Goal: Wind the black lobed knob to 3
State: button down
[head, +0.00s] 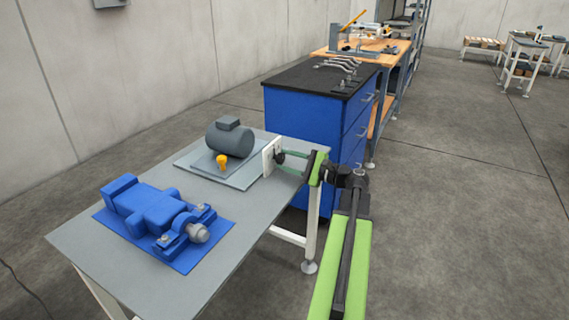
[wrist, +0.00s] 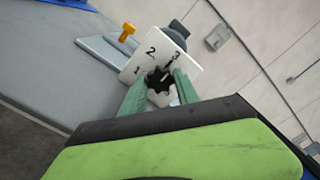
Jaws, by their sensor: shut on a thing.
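The black lobed knob (wrist: 159,78) is on a white upright plate (wrist: 138,68) that carries the numbers 1, 2 and 3. In the head view the knob (head: 280,157) is a small dark spot on the plate (head: 268,159) at the table's right edge. My gripper (wrist: 160,88) is shut on the knob, with one green finger on either side of it. A dark pointed part of the knob seems to reach up toward the 3; its exact alignment is hard to tell. In the head view my gripper (head: 291,163) comes in from the right.
A grey motor (head: 229,140) and an orange-yellow knob (head: 222,161) are on a base plate behind the dial plate. A blue machine (head: 145,205) is on a blue mat at the table's left. A blue cabinet (head: 305,120) stands behind.

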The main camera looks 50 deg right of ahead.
jog(key=shift+s+f, duration=0.1)
jog(key=shift+f, duration=0.05)
dwell(0.3)
jog(key=c, duration=0.9)
grip_release()
jog(key=shift+d, duration=0.1)
jog(key=shift+c, duration=0.2)
jog(key=shift+o, duration=0.2)
jog(key=v, duration=1.7)
jog(key=shift+s, duration=0.2)
jog(key=shift+s, duration=0.1)
